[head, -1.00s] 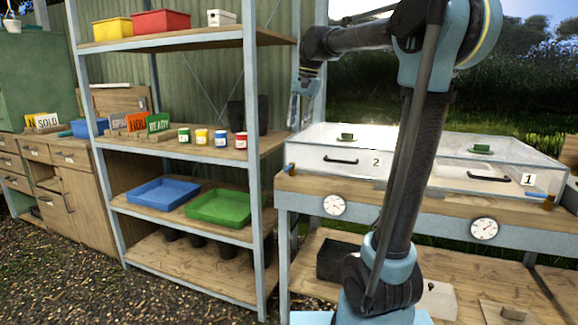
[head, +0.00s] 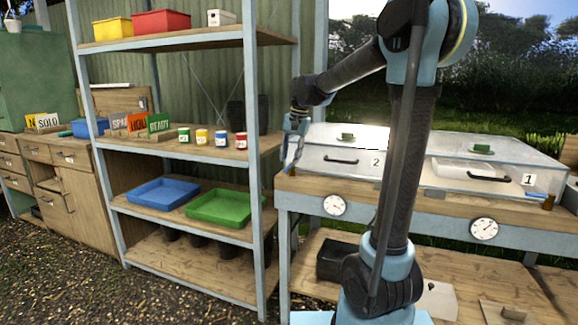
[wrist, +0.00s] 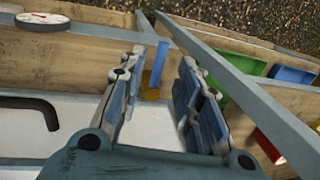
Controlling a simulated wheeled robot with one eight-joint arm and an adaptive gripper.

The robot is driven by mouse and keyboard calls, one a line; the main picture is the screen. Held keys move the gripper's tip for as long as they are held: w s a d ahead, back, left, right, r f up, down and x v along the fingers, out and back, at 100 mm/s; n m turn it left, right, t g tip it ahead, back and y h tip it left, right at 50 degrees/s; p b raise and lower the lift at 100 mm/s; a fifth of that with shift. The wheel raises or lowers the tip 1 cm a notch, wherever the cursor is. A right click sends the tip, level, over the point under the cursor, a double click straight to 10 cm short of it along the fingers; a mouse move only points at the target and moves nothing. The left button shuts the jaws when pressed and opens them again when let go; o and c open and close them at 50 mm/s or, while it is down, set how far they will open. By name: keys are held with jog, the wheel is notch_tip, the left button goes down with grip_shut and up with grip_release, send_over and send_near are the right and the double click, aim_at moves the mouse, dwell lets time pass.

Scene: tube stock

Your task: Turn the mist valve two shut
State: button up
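Mist valve two (head: 289,169) is at the left front of the bench, by the clear box labelled 2 (head: 376,160). My gripper (head: 291,158) is low over it in the head view and partly covers it. In the wrist view, my gripper (wrist: 164,62) is open, with one finger on each side of the valve. The valve's blue handle and yellow-brown body (wrist: 152,90) show in the gap, nearer the left finger. I cannot tell whether either finger touches it or how far its handle is turned.
Another blue-handled valve (head: 546,201) is by the box labelled 1 (head: 528,180). Round gauges (head: 334,205) (head: 484,229) are on the bench front. A shelf rack (head: 265,205) with trays and small jars stands close on the left.

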aim_at(289, 168)
jog(key=shift+w+a+f, duration=0.1)
jog(key=shift+a+f, duration=0.05)
jog(key=shift+f, duration=0.7)
jog(key=shift+a+f, duration=0.15)
jog(key=shift+f, duration=0.65)
jog(key=shift+c, duration=0.2)
grip_shut()
